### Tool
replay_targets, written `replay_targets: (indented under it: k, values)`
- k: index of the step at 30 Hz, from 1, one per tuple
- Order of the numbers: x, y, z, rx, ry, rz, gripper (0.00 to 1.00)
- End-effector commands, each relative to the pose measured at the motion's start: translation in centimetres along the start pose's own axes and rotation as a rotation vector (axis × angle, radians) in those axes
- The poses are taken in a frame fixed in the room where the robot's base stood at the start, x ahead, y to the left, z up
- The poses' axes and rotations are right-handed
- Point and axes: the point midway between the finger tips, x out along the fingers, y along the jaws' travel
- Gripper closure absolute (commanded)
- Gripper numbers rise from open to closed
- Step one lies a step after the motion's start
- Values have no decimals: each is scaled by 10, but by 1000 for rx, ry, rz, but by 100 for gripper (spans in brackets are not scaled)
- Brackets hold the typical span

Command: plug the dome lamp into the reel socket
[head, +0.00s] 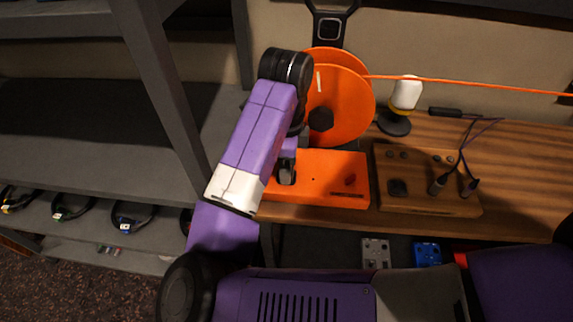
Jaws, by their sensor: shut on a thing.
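The orange cable reel (351,95) stands upright at the back of the wooden desk, behind its flat orange base box (325,180). A round dark spot (350,180), perhaps a socket, shows on the box's right part. The likely dome lamp (406,93), with a white top, yellow band and black foot, stands right of the reel. My gripper (287,173) points down at the left end of the orange box. It is shut on a small dark thing, likely a plug, mostly hidden by the fingers. I cannot tell whether that thing touches the box or sits in an opening.
A wooden block (420,203) with knobs and two standing dark plugs (452,185) lies right of the box. Thin cables run from them to a black bar (445,112). An orange cord (470,84) stretches right. A grey shelf frame (160,85) stands close left of my arm.

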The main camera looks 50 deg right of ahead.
Motion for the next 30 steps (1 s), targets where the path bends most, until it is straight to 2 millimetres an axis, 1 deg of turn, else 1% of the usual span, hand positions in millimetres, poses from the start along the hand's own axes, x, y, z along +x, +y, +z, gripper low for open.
replay_targets:
  k: [5,6,9,17,20,23,30]
  values:
    - [4,0,0,0,0,0,100]
    - [3,0,0,0,0,0,57]
    - [3,0,0,0,0,0,39]
    - [3,0,0,0,0,0,39]
    - [-1,0,0,1,0,0,39]
    - [-12,0,0,2,-1,-1,39]
    - [-52,0,1,2,-3,-1,39]
